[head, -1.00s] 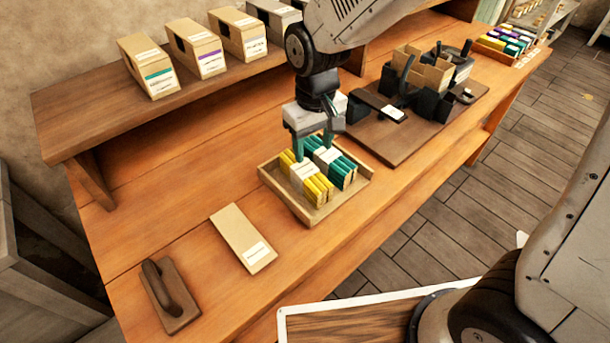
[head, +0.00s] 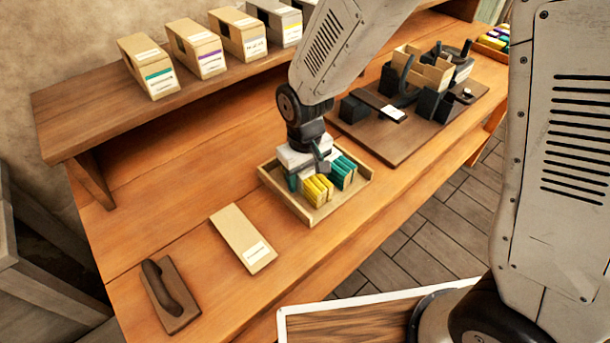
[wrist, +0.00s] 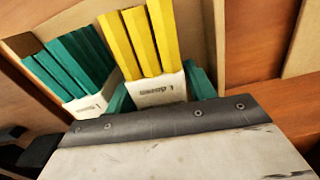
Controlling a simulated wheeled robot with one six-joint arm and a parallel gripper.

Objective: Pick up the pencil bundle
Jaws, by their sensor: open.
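A yellow pencil bundle (head: 318,189) with a white paper band lies in a shallow wooden tray (head: 316,214). A teal pencil bundle (head: 343,172) lies beside it in the same tray. My gripper (head: 306,171) is down at the tray, over the yellow bundle, and hides part of it. In the wrist view, the teal fingers are apart, one on each side of the yellow bundle (wrist: 142,38) at its white band. The teal bundle (wrist: 75,65) is to the left, outside the fingers. Whether the fingers touch the yellow bundle is not clear.
A beige board (head: 243,238) and a dark block with a handle (head: 170,295) lie left of the tray. A press fixture (head: 410,115) on a brown board stands to the right. Several labelled boxes (head: 150,67) stand on the back shelf. The bench around the tray's front is clear.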

